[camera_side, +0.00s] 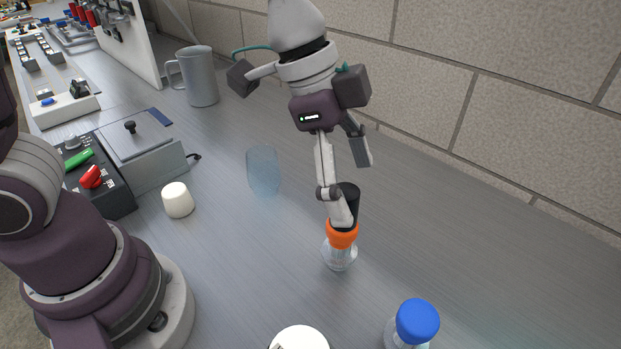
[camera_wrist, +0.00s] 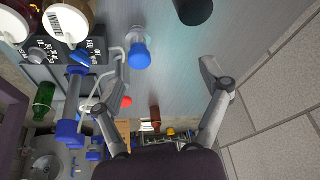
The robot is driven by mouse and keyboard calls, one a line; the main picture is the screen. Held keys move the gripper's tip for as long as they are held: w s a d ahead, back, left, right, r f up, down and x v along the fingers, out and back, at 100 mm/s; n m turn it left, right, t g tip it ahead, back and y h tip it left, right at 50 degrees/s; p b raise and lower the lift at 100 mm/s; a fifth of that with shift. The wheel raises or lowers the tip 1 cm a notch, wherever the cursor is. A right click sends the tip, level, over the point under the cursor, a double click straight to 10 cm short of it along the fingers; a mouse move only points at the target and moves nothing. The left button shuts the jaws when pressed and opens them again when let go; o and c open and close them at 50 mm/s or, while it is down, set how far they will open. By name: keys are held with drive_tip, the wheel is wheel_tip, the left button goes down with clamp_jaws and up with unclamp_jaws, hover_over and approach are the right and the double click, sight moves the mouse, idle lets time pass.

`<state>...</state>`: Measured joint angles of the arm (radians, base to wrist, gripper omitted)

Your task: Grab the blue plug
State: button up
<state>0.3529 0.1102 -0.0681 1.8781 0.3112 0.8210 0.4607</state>
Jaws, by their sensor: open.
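The blue plug (camera_side: 417,322) sits on top of a clear bottle (camera_side: 392,341) at the lower edge of the side view. In the wrist view, a blue plug (camera_wrist: 139,57) on a clear bottle (camera_wrist: 138,34) shows beside the left finger. My gripper (camera_side: 353,190) is open and empty, with its fingers spread in the wrist view (camera_wrist: 162,64). In the side view it is up and left of the blue plug, apart from it. One finger overlaps an orange plug (camera_side: 341,238) on another clear bottle (camera_side: 340,258); I cannot tell whether they touch.
A white lid (camera_side: 299,338) is at the lower edge. A bluish glass (camera_side: 263,172), white plug (camera_side: 178,200), grey mug (camera_side: 202,80) and control box (camera_side: 150,160) stand left. Right bench is clear up to the wall (camera_side: 500,90).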

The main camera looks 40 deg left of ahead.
sight(419, 314)
drive_tip(key=d+f+m, duration=0.1)
drive_tip(key=d+f, duration=0.2)
drive_tip(key=f, duration=0.1)
drive_tip(key=d+f+m+g, duration=0.1)
drive_tip(key=d+f, duration=0.3)
drive_tip(key=d+f+m, duration=0.1)
drive_tip(key=d+f, duration=0.2)
drive_tip(key=f, duration=0.1)
drive_tip(key=shift+s+d+f+m+g+h, duration=0.1)
drive_tip(key=shift+s+d+m+g+h, duration=0.05)
drive_tip(key=shift+d+m+g+h, duration=0.25)
drive_tip(key=shift+c, duration=0.3)
drive_tip(key=c, duration=1.2)
drive_tip(key=shift+c, duration=0.2)
